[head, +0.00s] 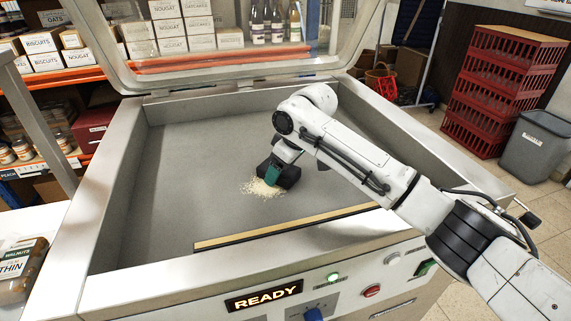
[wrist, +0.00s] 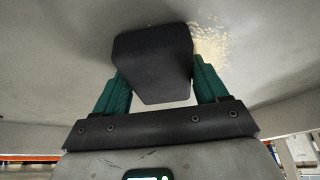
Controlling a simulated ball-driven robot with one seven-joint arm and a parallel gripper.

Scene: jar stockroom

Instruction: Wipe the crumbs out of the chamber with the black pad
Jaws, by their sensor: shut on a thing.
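The open chamber (head: 190,160) has a grey floor and raised metal walls. A patch of pale crumbs (head: 254,188) lies on its floor near the middle; the crumbs also show in the wrist view (wrist: 212,45), at the upper right of the pad. My gripper (head: 272,172), with green fingers, is shut on the black pad (head: 291,176). In the wrist view the pad (wrist: 152,62) sits between the two fingers. The pad is at the chamber floor beside the crumbs, to their right in the head view. Whether it touches the floor is hard to tell.
A light sealing bar (head: 285,228) runs along the chamber's front. The clear lid (head: 230,40) stands raised at the back. A bag of walnuts (head: 22,268) lies at the left. Red crates (head: 500,90) and a grey bin (head: 538,145) stand at the right. The chamber's left floor is clear.

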